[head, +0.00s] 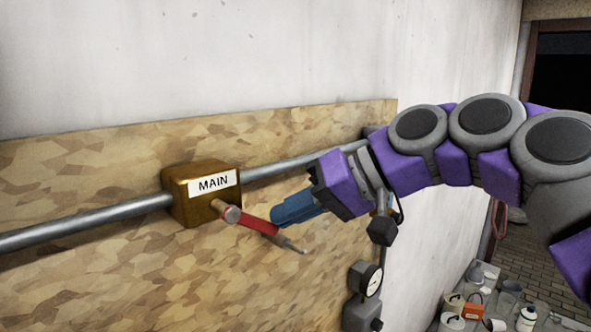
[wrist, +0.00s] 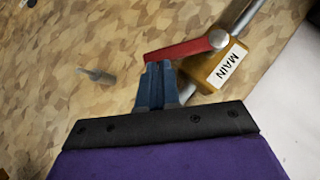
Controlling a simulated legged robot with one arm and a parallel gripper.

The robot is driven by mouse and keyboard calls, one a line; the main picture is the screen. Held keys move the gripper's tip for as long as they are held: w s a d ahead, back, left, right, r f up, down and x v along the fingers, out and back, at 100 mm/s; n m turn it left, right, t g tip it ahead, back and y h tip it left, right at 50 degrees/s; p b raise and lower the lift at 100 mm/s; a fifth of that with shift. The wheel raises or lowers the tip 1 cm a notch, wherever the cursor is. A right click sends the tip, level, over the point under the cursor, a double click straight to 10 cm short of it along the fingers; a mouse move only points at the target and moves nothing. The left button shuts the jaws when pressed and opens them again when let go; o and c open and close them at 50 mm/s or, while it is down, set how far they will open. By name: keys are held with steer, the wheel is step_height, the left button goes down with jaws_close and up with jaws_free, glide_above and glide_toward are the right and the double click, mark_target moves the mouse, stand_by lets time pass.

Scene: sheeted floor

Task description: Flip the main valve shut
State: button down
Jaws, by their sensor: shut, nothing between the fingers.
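The main valve is a brass box labelled MAIN (head: 190,205) on a grey pipe along a chipboard panel. It also shows at the upper right of the wrist view (wrist: 211,74). Its red lever (head: 250,221) runs from a round pivot on the box toward the lower right, at an angle to the pipe. The lever also shows in the wrist view (wrist: 180,50). My gripper (head: 276,216) is shut and empty, its blue fingers just right of the lever's outer part. In the wrist view the fingertips (wrist: 158,66) lie close beside the lever; contact cannot be told.
The pipe (head: 85,222) runs across the chipboard panel (head: 90,285). A gauge (head: 372,281) sits below my arm at the panel's right. Several containers, including a white bottle (head: 526,318), stand at the lower right. The space left of the valve is clear.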

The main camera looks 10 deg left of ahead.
steer(key=s+a+f+m+g+y, duration=0.2)
steer(key=s+f+m+g+y, duration=0.1)
steer(key=f+m+y, duration=0.1)
steer(key=shift+s+a+f+m+y+b, duration=0.15)
steer(key=shift+a+f+m+y+b, duration=0.25)
steer(key=shift+f+y, duration=0.25)
stand_by(0.6)
